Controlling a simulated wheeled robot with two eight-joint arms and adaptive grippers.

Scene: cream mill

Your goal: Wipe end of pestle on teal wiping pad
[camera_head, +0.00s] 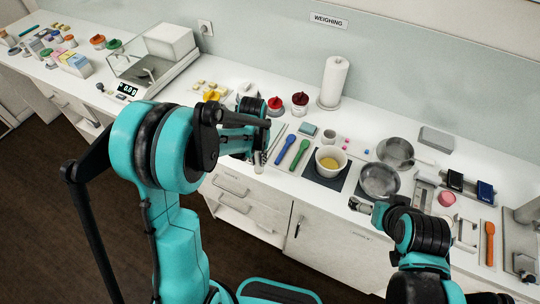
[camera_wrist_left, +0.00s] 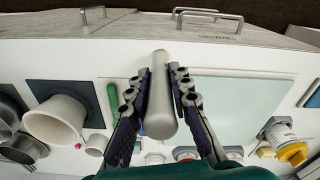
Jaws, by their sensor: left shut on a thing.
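My left gripper (camera_head: 260,152) is shut on the pestle, over the front part of the counter. In the left wrist view, the pestle (camera_wrist_left: 160,105) is a pale grey rod between the two dark fingers (camera_wrist_left: 160,90). In the head view only a small pale end (camera_head: 259,164) shows below the gripper. A small teal pad (camera_head: 309,129) lies behind the blue and green spatulas, to the right of my left gripper and apart from the pestle. The mortar (camera_head: 329,160) is a white bowl with yellow content on a dark mat. My right gripper (camera_head: 358,206) is by the counter's front edge; its fingers are unclear.
A blue spatula (camera_head: 286,148) and green spatula (camera_head: 299,155) lie between my left gripper and the mortar. Steel bowls (camera_head: 379,180) stand right of it. A paper towel roll (camera_head: 334,82) stands behind. A large pale mat (camera_wrist_left: 245,105) lies beside the pestle in the wrist view.

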